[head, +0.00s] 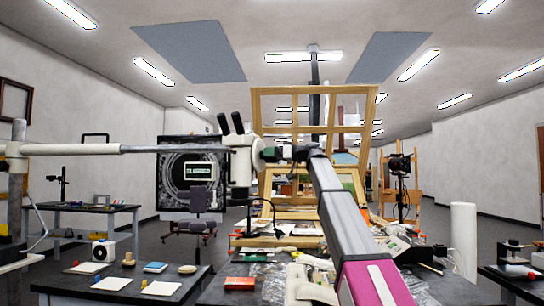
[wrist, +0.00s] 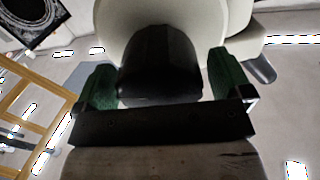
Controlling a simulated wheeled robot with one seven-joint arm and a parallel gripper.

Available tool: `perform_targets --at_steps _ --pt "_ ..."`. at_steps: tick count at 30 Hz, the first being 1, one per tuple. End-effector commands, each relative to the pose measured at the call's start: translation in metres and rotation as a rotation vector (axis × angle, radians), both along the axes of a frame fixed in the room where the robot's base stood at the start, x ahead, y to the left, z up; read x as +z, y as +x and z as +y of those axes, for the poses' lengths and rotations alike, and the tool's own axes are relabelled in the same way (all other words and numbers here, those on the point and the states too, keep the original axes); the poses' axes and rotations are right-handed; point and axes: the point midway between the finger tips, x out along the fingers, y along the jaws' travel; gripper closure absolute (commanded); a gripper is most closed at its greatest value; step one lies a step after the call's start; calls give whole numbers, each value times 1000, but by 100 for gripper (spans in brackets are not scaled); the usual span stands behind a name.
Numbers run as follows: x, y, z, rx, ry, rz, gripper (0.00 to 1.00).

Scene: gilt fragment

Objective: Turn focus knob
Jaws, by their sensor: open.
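The white microscope (head: 240,165) hangs from a horizontal boom in the head view, with two dark eyepieces on top. Its pale body (wrist: 112,22) fills the upper middle of the wrist view. The black focus knob (wrist: 160,65) projects from that body toward my gripper. My gripper (wrist: 162,80) is open, with one green fingertip on each side of the knob. The knob sits between the fingers; narrow gaps seem to show, but contact is hard to judge. In the head view my gripper (head: 270,154) is at the microscope's right side and the knob is mostly hidden.
The pale boom (head: 70,149) runs left from the microscope to a post. Below is a cluttered bench with a red box (head: 240,284) and papers. A wooden easel (head: 318,130) stands behind my arm. A white roll (head: 464,240) stands upright at the right.

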Motion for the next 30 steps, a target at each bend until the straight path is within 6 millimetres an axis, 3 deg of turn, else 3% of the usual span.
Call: perform_targets --at_steps 11,15,16,30 --pt "0 2 5 0 0 0 3" --pt "0 2 5 0 0 0 49" --pt "0 2 5 0 0 0 52" --pt "0 2 5 0 33 101 52"
